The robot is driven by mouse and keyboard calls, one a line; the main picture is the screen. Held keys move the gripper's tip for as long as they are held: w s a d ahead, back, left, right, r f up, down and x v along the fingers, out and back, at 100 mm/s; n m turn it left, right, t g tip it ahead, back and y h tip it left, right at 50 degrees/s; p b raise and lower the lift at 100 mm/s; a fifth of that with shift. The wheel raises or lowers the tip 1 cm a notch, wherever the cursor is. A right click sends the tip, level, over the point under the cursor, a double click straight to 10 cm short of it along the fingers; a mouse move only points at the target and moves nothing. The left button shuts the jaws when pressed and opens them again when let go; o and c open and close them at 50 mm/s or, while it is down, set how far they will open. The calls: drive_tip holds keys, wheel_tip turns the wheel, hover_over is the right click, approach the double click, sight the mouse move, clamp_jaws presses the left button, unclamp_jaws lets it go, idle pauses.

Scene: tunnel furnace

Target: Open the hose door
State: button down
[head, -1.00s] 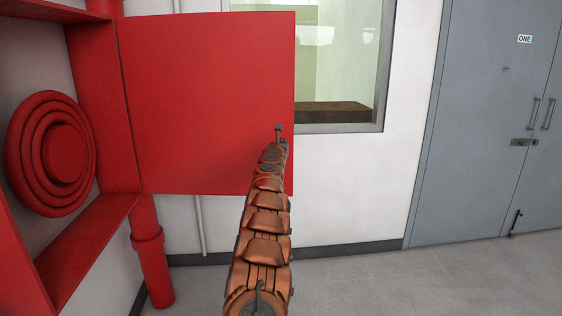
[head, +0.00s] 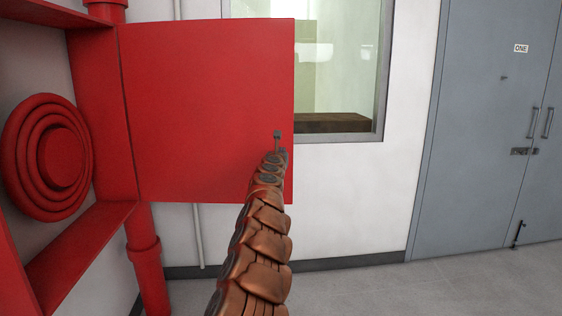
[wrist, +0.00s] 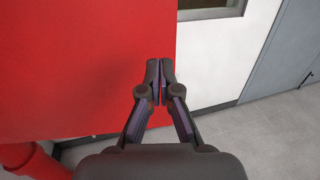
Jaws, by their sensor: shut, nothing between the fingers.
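The red hose door (head: 205,95) stands swung wide open from the red hose cabinet (head: 98,120), hinged at its left edge. The coiled red hose (head: 48,158) shows inside the cabinet at the left. My gripper (head: 277,135) is small in the head view, over the door's lower right part near its free edge. In the wrist view my gripper (wrist: 160,62) is shut and empty, its fingertips in front of the door (wrist: 75,60) close to its right edge. I cannot tell whether the fingers touch the door. No handle shows on this face.
A red pipe (head: 147,260) runs down below the cabinet. A window (head: 335,70) is in the white wall behind the door. Grey double doors (head: 480,130) marked ONE stand at the right. The grey floor (head: 450,290) at the lower right is clear.

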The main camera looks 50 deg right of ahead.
drive_tip(key=shift+f+b+v, duration=0.2)
drive_tip(key=shift+b+v, duration=1.05)
drive_tip(key=shift+v, duration=0.5)
